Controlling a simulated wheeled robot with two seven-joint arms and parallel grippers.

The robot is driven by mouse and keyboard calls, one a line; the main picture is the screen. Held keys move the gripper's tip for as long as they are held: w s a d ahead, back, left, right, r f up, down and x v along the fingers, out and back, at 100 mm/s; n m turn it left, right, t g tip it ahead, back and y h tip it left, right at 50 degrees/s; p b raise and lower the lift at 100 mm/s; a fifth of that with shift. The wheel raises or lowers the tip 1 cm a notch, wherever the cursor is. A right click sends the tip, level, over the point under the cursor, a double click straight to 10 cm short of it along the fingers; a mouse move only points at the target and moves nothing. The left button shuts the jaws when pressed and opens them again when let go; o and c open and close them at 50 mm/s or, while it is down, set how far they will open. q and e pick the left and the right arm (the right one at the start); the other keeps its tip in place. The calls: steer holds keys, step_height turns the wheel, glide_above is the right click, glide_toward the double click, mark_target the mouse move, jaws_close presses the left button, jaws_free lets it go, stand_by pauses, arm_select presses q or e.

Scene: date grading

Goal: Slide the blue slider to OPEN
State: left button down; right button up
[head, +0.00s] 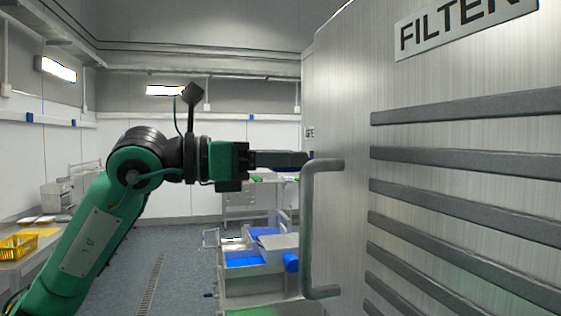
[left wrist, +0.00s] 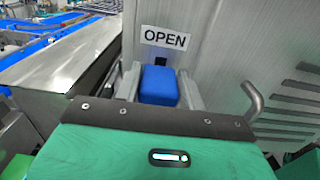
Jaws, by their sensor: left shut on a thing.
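The blue slider (left wrist: 158,86) is a blue block on the side of a brushed-metal cabinet in the left wrist view. It sits just below a white OPEN label (left wrist: 165,39), and a short dark slot shows between them. My left gripper (head: 298,160) reaches the cabinet's side in the head view. In the left wrist view its two grey fingers lie on either side of the slider, shut on it. In the head view the slider is hidden behind the cabinet's edge. My right gripper is in neither view.
A grey bar handle (head: 308,230) stands out from the cabinet front (head: 345,130), close to my left fingers. Dark slats and a FILTER sign (head: 455,25) are on that front. A cart (head: 262,283) with blue items stands beyond. The floor (head: 180,270) at left is clear.

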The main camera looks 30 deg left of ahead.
arm_select(q)
steer(key=c, duration=1.2)
jaws_free()
steer(key=shift+a+r, duration=0.15)
steer(key=shift+r, duration=0.25)
steer(key=shift+o, duration=0.4)
steer(key=shift+f, duration=0.1)
steer(key=shift+f, duration=0.1)
steer(key=shift+s+a+f+b, duration=0.1)
steer(key=shift+s+b, duration=0.1)
steer(key=shift+b, duration=0.1)
steer(key=b+v, duration=0.5)
steer(key=v, duration=0.8)
steer(key=shift+b, duration=0.35)
steer(key=shift+s+a, duration=0.1)
